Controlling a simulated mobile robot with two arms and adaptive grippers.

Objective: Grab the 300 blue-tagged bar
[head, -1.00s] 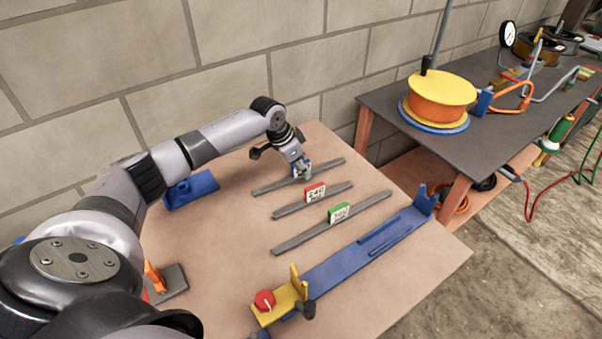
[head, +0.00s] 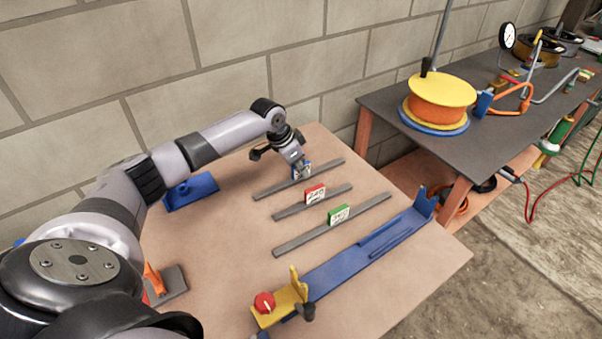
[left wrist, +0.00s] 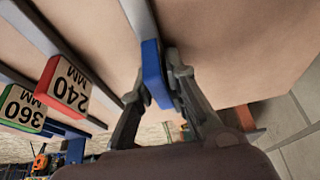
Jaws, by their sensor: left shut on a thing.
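Three grey bars lie side by side on the tan table. The farthest bar (head: 325,169) carries a blue tag, which shows in the left wrist view (left wrist: 156,73) with its number face hidden. My left gripper (head: 302,172) is at that tag, and in the left wrist view its fingers (left wrist: 155,85) are closed on either side of it. The bar appears to rest on the table. The middle bar (head: 290,210) has a red tag (head: 314,193), reading 240 MM in the left wrist view. The nearest bar (head: 300,240) has a green tag (head: 339,214), reading 360 MM there.
A long blue fixture (head: 360,250) with a yellow end (head: 282,303) and red knob lies in front of the bars. A blue block (head: 190,190) stands left of them. A dark bench (head: 440,145) with an orange spool (head: 438,101) is at right.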

